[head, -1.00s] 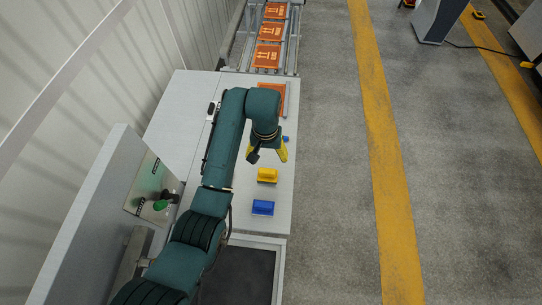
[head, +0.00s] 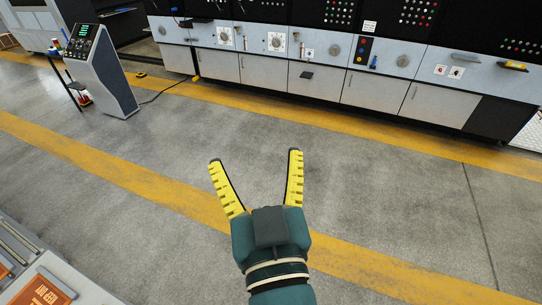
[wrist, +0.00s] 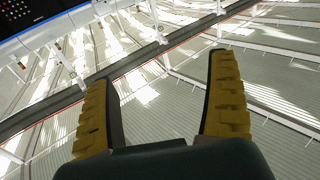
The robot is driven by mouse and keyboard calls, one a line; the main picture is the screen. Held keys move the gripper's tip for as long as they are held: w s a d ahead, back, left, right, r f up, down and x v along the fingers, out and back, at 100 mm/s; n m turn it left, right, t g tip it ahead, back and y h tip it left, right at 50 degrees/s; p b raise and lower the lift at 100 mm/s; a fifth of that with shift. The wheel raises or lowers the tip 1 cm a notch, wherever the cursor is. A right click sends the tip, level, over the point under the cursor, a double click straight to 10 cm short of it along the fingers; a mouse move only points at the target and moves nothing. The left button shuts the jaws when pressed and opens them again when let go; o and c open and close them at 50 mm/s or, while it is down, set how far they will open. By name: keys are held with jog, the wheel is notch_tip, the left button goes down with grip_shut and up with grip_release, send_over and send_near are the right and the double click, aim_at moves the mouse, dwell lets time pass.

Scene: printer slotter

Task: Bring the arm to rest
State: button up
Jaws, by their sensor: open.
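My gripper (head: 255,157) has two yellow ridged fingers spread wide apart, with nothing between them. In the head view it is at the lower middle, held up over the grey floor and the yellow floor stripe (head: 110,168), and its fingers point toward the long machine. In the wrist view my gripper (wrist: 163,95) is also open and empty, with the ceiling and corrugated wall behind it.
A long grey machine (head: 312,80) with doors, dials and buttons runs across the back. A control console (head: 95,75) stands at upper left with a cable on the floor. An orange panel (head: 40,290) shows at lower left. Open floor lies between.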

jog(key=s+d+r+m+t+h, duration=0.1)
jog(key=s+d+r+t+h, duration=0.1)
jog(key=s+d+r, duration=0.4)
jog(key=shift+m+t, duration=0.3)
jog(key=shift+t, duration=0.2)
jog(key=shift+s, duration=0.1)
